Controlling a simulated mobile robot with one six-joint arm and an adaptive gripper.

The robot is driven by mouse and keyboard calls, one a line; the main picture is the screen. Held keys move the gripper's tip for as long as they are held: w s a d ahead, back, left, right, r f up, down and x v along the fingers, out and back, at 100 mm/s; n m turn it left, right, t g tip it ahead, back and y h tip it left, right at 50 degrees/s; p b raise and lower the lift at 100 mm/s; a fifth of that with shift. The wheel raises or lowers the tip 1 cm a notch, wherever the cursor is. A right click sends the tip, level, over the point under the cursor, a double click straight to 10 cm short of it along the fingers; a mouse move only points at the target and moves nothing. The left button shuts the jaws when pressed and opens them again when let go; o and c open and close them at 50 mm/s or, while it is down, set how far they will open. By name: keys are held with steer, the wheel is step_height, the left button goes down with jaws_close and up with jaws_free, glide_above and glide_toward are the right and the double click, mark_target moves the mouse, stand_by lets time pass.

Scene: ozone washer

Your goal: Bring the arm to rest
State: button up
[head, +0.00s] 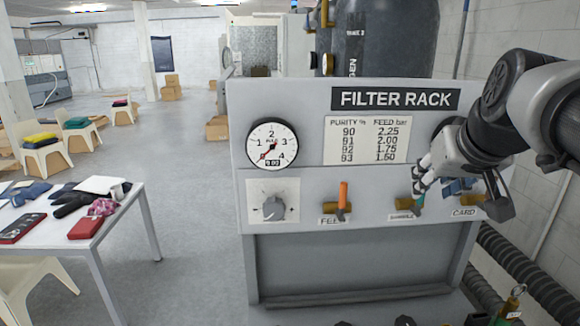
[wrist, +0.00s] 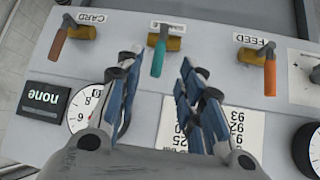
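My gripper (head: 455,190) is in front of the right part of the filter rack panel (head: 400,275), near the middle valve. In the wrist view my gripper (wrist: 158,72) is open, with blue finger pads apart and nothing between them. The middle valve's teal handle (wrist: 158,58) shows beyond the gap between the fingertips; whether a finger touches it I cannot tell. In the head view that teal handle (head: 418,203) is partly hidden by my gripper. My arm (head: 515,115) reaches in from the right.
The FEED valve's orange handle (head: 343,195) is upright. A dial gauge (head: 271,145), knob (head: 273,207) and purity sheet (head: 366,140) are on the panel. A white table (head: 120,215) stands left; floor between is clear.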

steer(key=s+a+f+g+b, duration=0.1)
steer(key=s+a+f, duration=0.3)
steer(key=s+f, duration=0.3)
steer(key=s+a+f+n+g+y+b, duration=0.1)
steer(key=s+a+f+b, duration=0.1)
steer(key=s+a+f, duration=0.3)
steer(key=s+a+f+n+g+b, duration=0.1)
steer(key=s+a+f, duration=0.4)
steer(key=s+f, duration=0.5)
step_height(320, 180, down, 4)
steer(key=shift+s+a+f+g+y+b, duration=0.1)
steer(key=shift+s+a+g+y+b, duration=0.15)
steer(key=shift+g+y+b, duration=0.25)
